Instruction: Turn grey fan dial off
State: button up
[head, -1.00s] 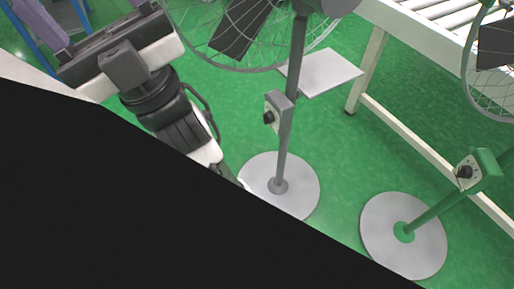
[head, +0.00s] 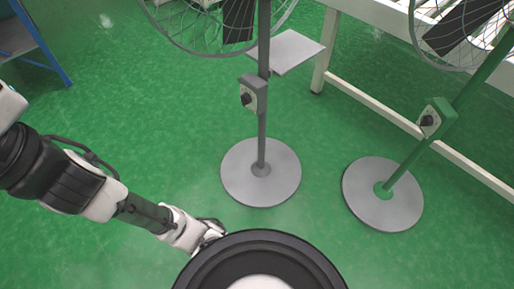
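The grey fan stands in the upper middle of the head view, with its grey pole (head: 263,125) upright on a round grey base (head: 261,188). Its cage is cut off by the top edge. A grey control box (head: 254,93) on the pole carries a black dial (head: 246,99) facing left and toward me. The dial's exact setting is too small to read. My arm comes in from the left edge, below and left of the fan, apart from it.
A green fan (head: 406,161) with its own box and dial (head: 428,121) stands to the right on a round base. A white conveyor frame (head: 350,88) runs behind. A grey plate (head: 290,50) shows behind the grey pole. Green floor left of the fan is open.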

aim_at(245, 99)
jog(key=i+l+u, duration=0.15)
jog(key=i+u, duration=0.25)
jog(key=i+l+u, duration=0.25)
jog(key=i+u, duration=0.2)
